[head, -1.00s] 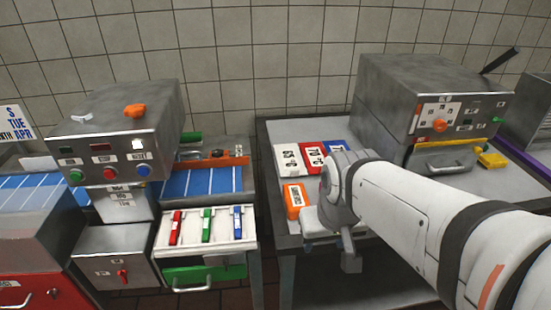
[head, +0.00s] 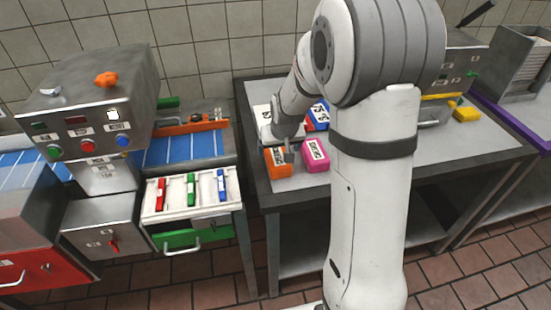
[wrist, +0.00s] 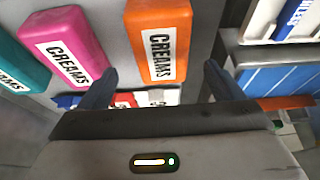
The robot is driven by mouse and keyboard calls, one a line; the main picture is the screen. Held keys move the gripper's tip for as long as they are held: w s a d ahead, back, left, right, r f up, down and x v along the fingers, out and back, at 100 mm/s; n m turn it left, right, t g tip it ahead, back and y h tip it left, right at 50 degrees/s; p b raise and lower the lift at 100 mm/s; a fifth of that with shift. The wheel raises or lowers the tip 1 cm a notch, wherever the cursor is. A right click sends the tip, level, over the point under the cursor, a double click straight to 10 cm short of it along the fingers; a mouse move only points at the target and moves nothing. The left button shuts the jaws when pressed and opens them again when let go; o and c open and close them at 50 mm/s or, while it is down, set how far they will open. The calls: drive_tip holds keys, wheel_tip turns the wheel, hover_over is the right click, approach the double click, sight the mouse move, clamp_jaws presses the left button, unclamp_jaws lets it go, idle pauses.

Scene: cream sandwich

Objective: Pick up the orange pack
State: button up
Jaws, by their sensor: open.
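The orange pack (head: 275,163) lies near the front left corner of the right-hand table. In the wrist view the orange pack (wrist: 157,20) has a white CREAMS label and sits ahead of my gripper, between the lines of its two fingers. My gripper (wrist: 160,72) is open and empty, with one dark finger on either side. In the head view my gripper (head: 287,150) is low beside the orange pack, partly hidden by my wrist. I cannot tell its exact height above the table.
A pink pack (head: 315,155) lies right of the orange one; the wrist view also shows it (wrist: 62,45), with a teal pack (wrist: 18,70) beyond. White, red and blue packs (head: 317,117) stand behind, partly hidden by my arm. The table's front edge is close.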

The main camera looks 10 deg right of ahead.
sight(278, 156)
drive_tip(key=x, duration=0.3)
drive_tip(key=p+x, duration=0.1)
drive_tip(key=x, duration=0.1)
drive_tip(key=shift+s+a+f, duration=0.1)
drive_tip(key=shift+f, duration=0.45)
drive_tip(key=shift+f, duration=0.15)
drive_tip(key=shift+c, duration=0.5)
drive_tip(key=c, duration=1)
